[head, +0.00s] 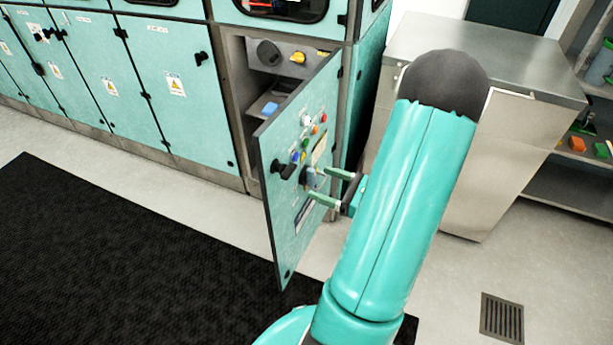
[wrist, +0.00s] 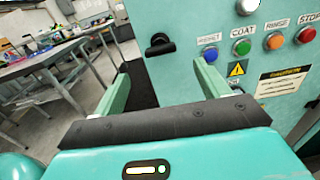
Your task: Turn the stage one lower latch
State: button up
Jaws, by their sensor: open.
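A teal cabinet door (head: 286,225) stands swung open in the head view. A black latch handle (head: 283,169) sticks out near its left edge. It also shows as the black latch handle (wrist: 160,44) in the wrist view, beyond and between the finger ends. My gripper (head: 318,184) is open, its two green fingers pointing at the door face; in the wrist view my gripper (wrist: 161,66) shows nothing held between the fingers. No label marks either as the stage one lower latch.
Coloured buttons, including a blue button (wrist: 210,54) and a red button (wrist: 306,34), are beside the latch. The open compartment holds a dark knob (head: 268,53) and an orange part (head: 297,57). A steel cabinet (head: 490,50) stands right; a black mat (head: 120,260) covers the left floor.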

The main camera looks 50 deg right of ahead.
jog(key=v, duration=0.3)
dwell(0.5)
jog(key=w+a+r+n+g+y, duration=0.2)
jog(key=w+a+r+n+g, duration=0.1)
jog(key=a+n+g, duration=0.6)
jog(key=w+a+r+n+g+y, duration=0.2)
jog(key=a+r+n+g+y, duration=0.15)
jog(key=a+n, duration=0.6)
jog(key=s+a+r+n+h, duration=0.2)
jog(key=a+r+n+h, duration=0.8)
jog(key=n, duration=0.4)
jog(key=shift+a+r+t+h, duration=0.4)
jog(key=shift+a+r, duration=0.25)
jog(key=shift+a, duration=0.55)
